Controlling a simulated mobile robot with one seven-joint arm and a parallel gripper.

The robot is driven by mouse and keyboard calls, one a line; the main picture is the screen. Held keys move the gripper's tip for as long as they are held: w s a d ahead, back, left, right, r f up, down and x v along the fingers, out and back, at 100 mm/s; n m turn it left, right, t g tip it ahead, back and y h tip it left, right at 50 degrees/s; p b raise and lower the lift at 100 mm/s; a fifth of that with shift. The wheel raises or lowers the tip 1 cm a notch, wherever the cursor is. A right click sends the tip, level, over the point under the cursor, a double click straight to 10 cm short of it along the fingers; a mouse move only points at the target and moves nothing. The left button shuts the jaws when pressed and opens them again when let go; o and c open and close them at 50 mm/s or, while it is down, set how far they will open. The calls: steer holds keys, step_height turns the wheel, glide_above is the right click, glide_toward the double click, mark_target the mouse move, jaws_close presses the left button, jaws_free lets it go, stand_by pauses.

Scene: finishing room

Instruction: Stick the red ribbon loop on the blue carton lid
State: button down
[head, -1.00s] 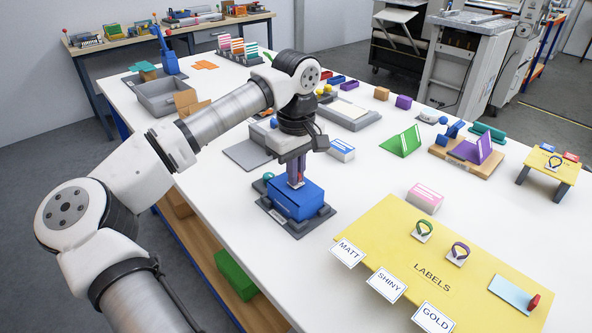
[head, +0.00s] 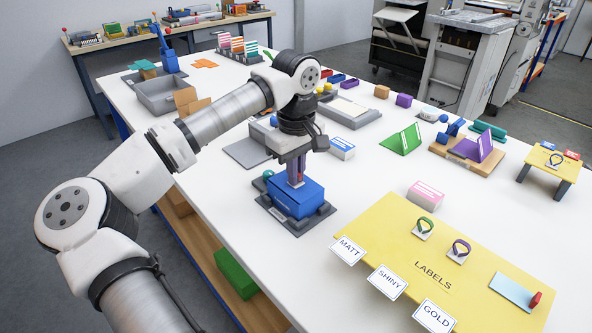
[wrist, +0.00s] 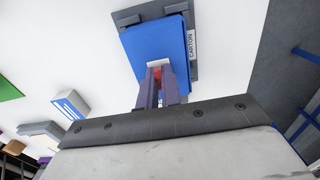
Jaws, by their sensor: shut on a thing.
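The blue carton (head: 297,199) sits on a grey base in the middle of the white table, its blue lid facing up. In the wrist view the blue lid (wrist: 153,45) fills the top middle, with a "CARTON" label beside it. My gripper (head: 296,184) points down over the lid, its fingertips at or just above the surface. In the wrist view my gripper (wrist: 158,75) is shut on a small red thing, the red ribbon loop (wrist: 156,71), mostly hidden between the fingers. I cannot tell whether the loop touches the lid.
A yellow labels board (head: 432,262) lies to the right, holding a green loop (head: 425,225) and a purple loop (head: 461,247) on white pads. A pink-and-white box (head: 426,194) stands behind it. A grey tray (head: 167,95) is at the back left. White table is clear right of the carton.

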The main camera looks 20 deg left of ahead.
stand_by(0.3)
steer(key=c, duration=1.2)
jaws_free()
steer(key=shift+r, duration=0.2)
steer(key=shift+r+p, duration=2.75)
steer(key=shift+r, duration=1.15)
